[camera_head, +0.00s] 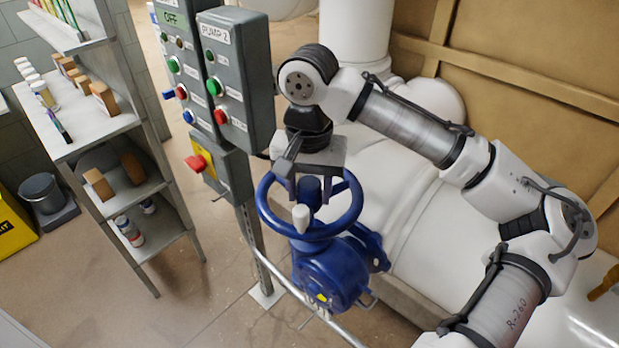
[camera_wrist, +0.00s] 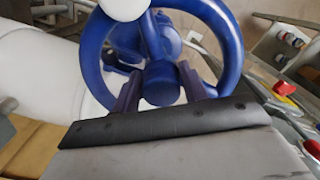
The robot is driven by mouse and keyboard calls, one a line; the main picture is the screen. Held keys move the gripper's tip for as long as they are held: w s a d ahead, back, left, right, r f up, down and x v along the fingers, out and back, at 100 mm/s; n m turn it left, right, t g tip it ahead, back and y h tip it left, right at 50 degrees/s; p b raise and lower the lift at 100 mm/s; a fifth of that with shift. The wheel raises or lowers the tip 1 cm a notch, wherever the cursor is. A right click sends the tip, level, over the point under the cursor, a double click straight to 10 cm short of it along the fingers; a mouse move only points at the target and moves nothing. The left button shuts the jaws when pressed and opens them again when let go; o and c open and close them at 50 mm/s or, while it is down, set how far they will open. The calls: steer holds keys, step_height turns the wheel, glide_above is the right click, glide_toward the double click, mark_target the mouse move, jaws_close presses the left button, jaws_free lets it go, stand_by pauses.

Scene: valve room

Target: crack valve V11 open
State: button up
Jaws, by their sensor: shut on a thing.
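The valve has a blue handwheel (camera_head: 268,212) on a blue body (camera_head: 325,272), with a small yellow mark on the body. A white knob (camera_head: 301,217) stands on the near side of the wheel. My gripper (camera_head: 308,187) comes down from above onto the wheel. In the wrist view, my gripper (camera_wrist: 160,86) has its two dark fingers on either side of a rounded blue part inside the handwheel's rim (camera_wrist: 229,42), shut on it. No V11 label is readable.
Grey control boxes (camera_head: 236,85), one marked PUMP 2, stand close left of my gripper. A red switch on yellow (camera_head: 200,163) sits below them. A shelf (camera_head: 95,130) with bottles and boxes is at left. Large white pipes (camera_head: 395,200) lie right and behind. A thin rail (camera_head: 285,287) runs below.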

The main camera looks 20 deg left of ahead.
steer(key=n, duration=0.2)
steer(key=shift+w+r+n+p, duration=0.3)
steer(key=shift+w+n+p, duration=0.05)
steer(key=shift+n, duration=0.05)
steer(key=shift+r+n+p, duration=0.1)
steer(key=shift+n+p, duration=0.4)
steer(key=shift+n, duration=1.8)
steer(key=shift+f, duration=0.2)
steer(key=o, duration=1)
steer(key=shift+c, duration=0.2)
steer(key=shift+a+f, duration=0.1)
steer(key=shift+s+f, duration=0.1)
